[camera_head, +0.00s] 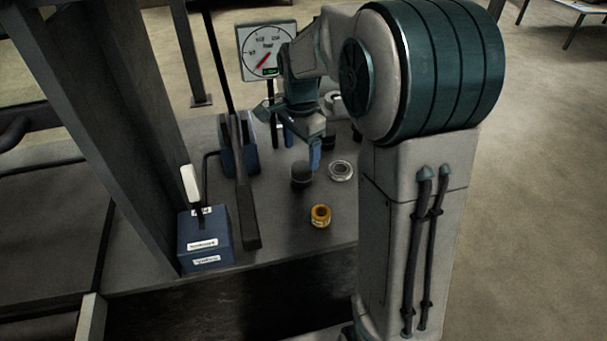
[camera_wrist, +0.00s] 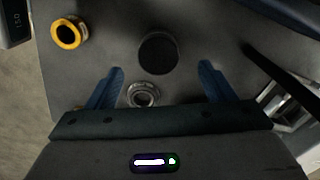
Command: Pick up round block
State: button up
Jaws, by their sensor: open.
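A dark round block (camera_head: 301,175) stands on the grey table, and in the wrist view it is a black disc (camera_wrist: 159,53) just beyond my fingertips. My gripper (camera_head: 302,152) is above the table close to the block, fingers pointing down. In the wrist view my gripper (camera_wrist: 162,68) is open, with its two blue fingers spread apart and nothing held. The disc lies roughly centred between the lines of the fingers. The exact height of the fingertips over the block cannot be told.
A silver ring (camera_head: 341,171) lies right of the block; it also shows between my fingers (camera_wrist: 143,94). A yellow ring part (camera_head: 320,216) sits nearer the front edge. A blue box (camera_head: 205,238) with a white handle, a dark bar (camera_head: 244,200) and a dial gauge (camera_head: 266,52) are around.

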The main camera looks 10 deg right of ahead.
aim_at(302, 168)
notch_tip(302, 168, down, 8)
jog(key=shift+s+d+r, duration=0.1)
jog(key=shift+r, duration=0.25)
jog(key=c, duration=1.1)
